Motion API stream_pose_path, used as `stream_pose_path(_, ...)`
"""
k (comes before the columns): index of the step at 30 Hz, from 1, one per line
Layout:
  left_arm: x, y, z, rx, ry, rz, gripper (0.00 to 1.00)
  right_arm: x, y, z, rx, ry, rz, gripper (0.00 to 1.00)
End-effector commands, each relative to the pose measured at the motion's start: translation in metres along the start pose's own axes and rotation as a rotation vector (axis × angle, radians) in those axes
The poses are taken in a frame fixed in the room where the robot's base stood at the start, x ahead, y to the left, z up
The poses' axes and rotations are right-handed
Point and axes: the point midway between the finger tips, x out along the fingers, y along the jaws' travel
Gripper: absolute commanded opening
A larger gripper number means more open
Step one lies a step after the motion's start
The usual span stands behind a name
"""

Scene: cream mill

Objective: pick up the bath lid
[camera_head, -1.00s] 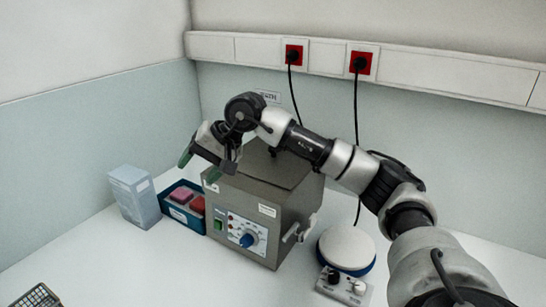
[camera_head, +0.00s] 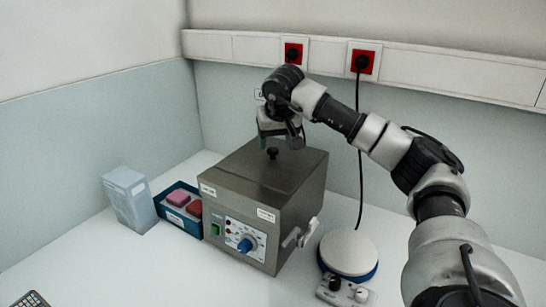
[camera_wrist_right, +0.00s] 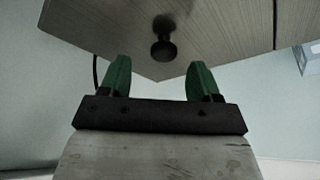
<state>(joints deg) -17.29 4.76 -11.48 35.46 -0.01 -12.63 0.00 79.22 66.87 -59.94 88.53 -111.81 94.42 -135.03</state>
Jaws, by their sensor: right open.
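The bath lid (camera_head: 259,176) is the flat grey metal top of the box-shaped water bath (camera_head: 237,226), with a black knob (camera_head: 273,153) standing up on it. The lid lies on the bath. My right gripper (camera_head: 281,143) is above the lid at the knob, pointing down, with its green fingers apart and empty. In the right wrist view the knob (camera_wrist_right: 163,42) lies beyond and between the open fingertips (camera_wrist_right: 158,70), apart from both. The lid (camera_wrist_right: 215,25) fills the top of that view. My left gripper is not in view.
A blue tray (camera_head: 173,219) with pink and red blocks and a pale blue box (camera_head: 130,199) stand left of the bath. A round white-topped stirrer (camera_head: 348,253) stands right of it. A black cable (camera_head: 359,150) hangs from a wall socket behind. A dark rack (camera_head: 30,300) shows at the lower left.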

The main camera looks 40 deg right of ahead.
Motion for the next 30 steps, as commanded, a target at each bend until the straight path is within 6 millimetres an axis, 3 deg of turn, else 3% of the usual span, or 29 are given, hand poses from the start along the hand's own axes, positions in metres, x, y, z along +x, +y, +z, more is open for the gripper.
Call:
stream_pose_path(6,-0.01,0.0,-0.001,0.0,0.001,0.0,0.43,0.029,-0.003,0.0,0.0,-0.003,0.0,0.63)
stream_pose_path(15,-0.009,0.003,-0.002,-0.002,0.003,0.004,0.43,0.034,-0.004,0.001,-0.001,-0.001,-0.001,0.61)
stream_pose_path(25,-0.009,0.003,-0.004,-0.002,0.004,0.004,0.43,0.033,-0.004,0.001,-0.001,-0.001,-0.001,0.12)
stream_pose_path(30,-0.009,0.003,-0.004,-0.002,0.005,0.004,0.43,0.033,-0.004,0.0,0.0,0.001,-0.002,0.12)
